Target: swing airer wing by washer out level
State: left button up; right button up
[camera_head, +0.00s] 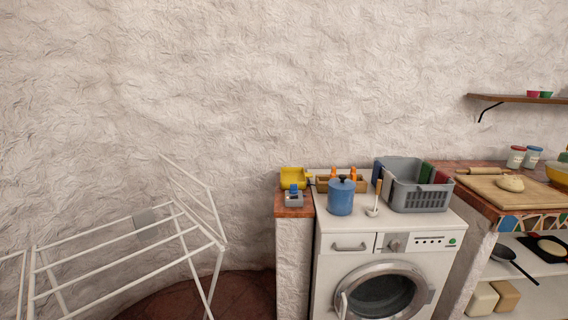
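A white wire airer (110,237) stands at the left, cut off by the lower and left edges. Its wing on the washer side (210,205) stands up steeply from the airer's right end, leaning near the wall. A white washer (338,272) stands to the right of the airer, with a narrow plastered pillar (293,262) and some floor between them. The washer's round door looks shut. Neither of my grippers is in view.
Bare floor (238,297) lies between airer and pillar. On the washer are a blue pot (341,198), a grey basket (418,192) and a wooden caddy (352,184). A yellow tray (294,178) sits on the pillar top. A counter with a dough board (498,190) is at right.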

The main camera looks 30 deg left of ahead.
aim_at(214, 214)
jog(key=u, duration=1.7)
jog(key=i+j+u, duration=0.1)
jog(key=u, duration=0.3)
